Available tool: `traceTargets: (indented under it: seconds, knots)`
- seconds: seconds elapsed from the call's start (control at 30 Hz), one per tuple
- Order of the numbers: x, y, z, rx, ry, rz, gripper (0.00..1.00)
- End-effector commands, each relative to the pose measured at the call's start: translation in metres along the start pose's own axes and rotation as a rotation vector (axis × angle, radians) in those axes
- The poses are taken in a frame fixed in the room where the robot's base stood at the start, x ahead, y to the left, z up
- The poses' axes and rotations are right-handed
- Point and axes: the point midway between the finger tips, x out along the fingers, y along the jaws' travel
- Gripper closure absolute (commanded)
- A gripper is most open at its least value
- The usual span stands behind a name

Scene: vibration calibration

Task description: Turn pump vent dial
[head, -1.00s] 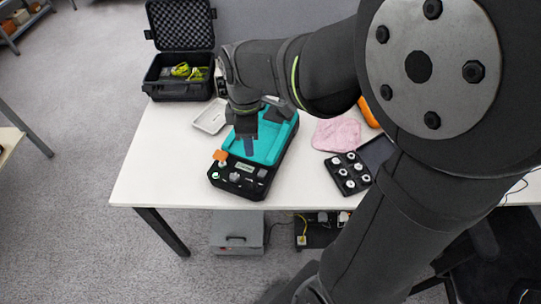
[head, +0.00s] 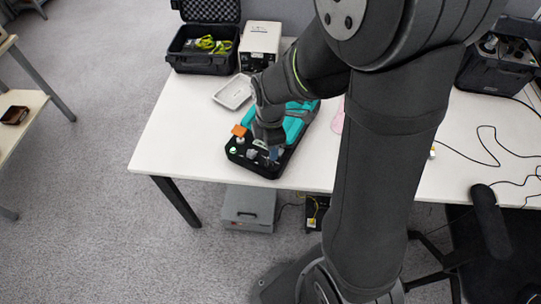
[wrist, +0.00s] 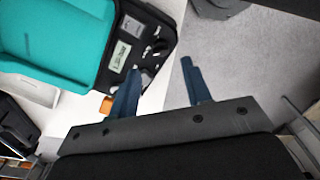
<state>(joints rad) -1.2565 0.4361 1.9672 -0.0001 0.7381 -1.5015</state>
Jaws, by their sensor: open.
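The pump, a teal-topped unit (head: 299,119) with a black front panel, lies on the white table in the head view. The panel (head: 268,169) carries several small knobs, an orange piece (head: 239,130) and a green-marked round part (head: 233,150). I cannot tell which knob is the vent dial. In the wrist view the teal top (wrist: 60,38) and a small display (wrist: 120,54) show at upper left, with small knobs beside the display. My gripper (wrist: 161,68) is open and empty, its blue fingers apart near the panel's edge. In the head view my arm hides part of the panel.
An open black case (head: 203,48) and a white boxed instrument (head: 260,45) stand at the back. A white tray (head: 232,92) lies left of the pump. A pink cloth (head: 338,122) is mostly behind my arm. The table's front-left area is bare.

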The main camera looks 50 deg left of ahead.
Motion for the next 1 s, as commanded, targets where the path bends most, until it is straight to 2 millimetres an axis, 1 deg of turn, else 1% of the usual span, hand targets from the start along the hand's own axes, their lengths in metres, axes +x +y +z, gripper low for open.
traceTargets:
  seconds: [0.03, 0.2, 0.4, 0.6, 0.83, 0.97, 1.0]
  knots:
    - [0.011, -0.002, 0.0, 0.0, 0.0, -0.006, 0.56]
    - [0.038, -0.001, 0.0, 0.0, 0.0, -0.004, 0.56]
    - [0.057, 0.0, 0.0, 0.0, 0.0, -0.002, 0.56]
    - [0.064, 0.0, 0.0, 0.0, 0.0, 0.0, 0.56]
    - [0.064, 0.0, 0.0, 0.0, 0.0, 0.0, 0.56]
    - [0.064, 0.0, 0.0, 0.0, 0.0, 0.0, 0.81]
    - [0.064, 0.0, 0.0, 0.0, 0.0, 0.0, 0.89]
